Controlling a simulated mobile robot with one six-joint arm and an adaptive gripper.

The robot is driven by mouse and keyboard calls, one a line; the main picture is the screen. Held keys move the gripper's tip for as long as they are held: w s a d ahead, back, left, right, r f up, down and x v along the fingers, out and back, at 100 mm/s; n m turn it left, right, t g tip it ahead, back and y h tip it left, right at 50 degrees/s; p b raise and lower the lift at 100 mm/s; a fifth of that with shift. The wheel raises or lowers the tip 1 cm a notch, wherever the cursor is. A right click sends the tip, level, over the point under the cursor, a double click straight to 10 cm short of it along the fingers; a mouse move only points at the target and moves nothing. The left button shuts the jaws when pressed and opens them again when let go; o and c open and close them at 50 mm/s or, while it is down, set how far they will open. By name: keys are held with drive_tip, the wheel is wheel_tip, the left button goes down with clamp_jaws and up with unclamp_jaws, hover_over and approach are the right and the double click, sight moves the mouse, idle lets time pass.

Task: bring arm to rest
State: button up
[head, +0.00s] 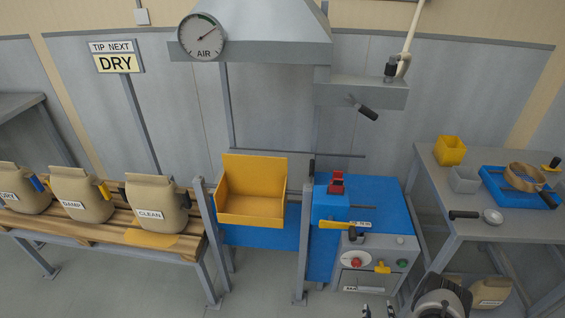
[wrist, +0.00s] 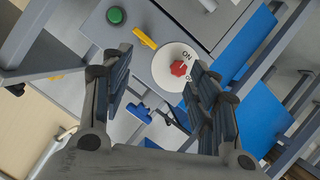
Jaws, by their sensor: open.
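My gripper (wrist: 155,75) is open in the wrist view, with its two dark fingers apart and nothing between them touching. It faces the grey control panel. The red rotary switch (wrist: 180,68) on its round white plate marked ON shows just left of the right finger. In the head view only my fingertips (head: 377,311) show at the bottom edge, below the control panel (head: 368,248). My arm's wrist part shows at the lower right of that panel. The rest of my arm is out of view.
The panel carries a yellow handle (head: 382,268) and a green button (head: 402,263). A yellow hopper (head: 252,205) stands left of it. Paper sacks (head: 157,205) stand on a pallet at left. A grey bench (head: 490,230) with bins stands at right, a sack beneath it.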

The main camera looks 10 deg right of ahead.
drive_tip(key=w+d+r+n+g+y, duration=0.15)
drive_tip(key=w+d+r, duration=0.25)
drive_tip(key=w+r, duration=1.15)
drive_tip(key=w+a+r+g+y, duration=0.1)
drive_tip(key=w+a+r, duration=0.15)
drive_tip(key=r, duration=0.75)
drive_tip(key=w+a+r+g, duration=0.1)
drive_tip(key=a+r, duration=0.3)
drive_tip(key=r, duration=0.5)
drive_tip(key=s+a+r+m+g+y, duration=0.1)
drive_tip(key=s+a+r, duration=0.55)
drive_tip(key=r, duration=0.25)
drive_tip(key=s+a+r+m+g+y, duration=0.1)
drive_tip(key=s+a+r, duration=0.55)
drive_tip(key=r, duration=0.25)
drive_tip(key=s+a+r, duration=0.1)
drive_tip(key=s+a, duration=0.2)
drive_tip(key=s, duration=0.3)
drive_tip(key=s+a+r+g, duration=0.1)
drive_tip(key=s+a, duration=0.2)
drive_tip(key=s, duration=0.4)
drive_tip(key=s+a+r+g+y, duration=0.1)
drive_tip(key=s+a, duration=0.2)
drive_tip(key=s, duration=0.4)
drive_tip(key=shift+a+r+m, duration=0.15)
drive_tip(key=shift+r+m, duration=0.2)
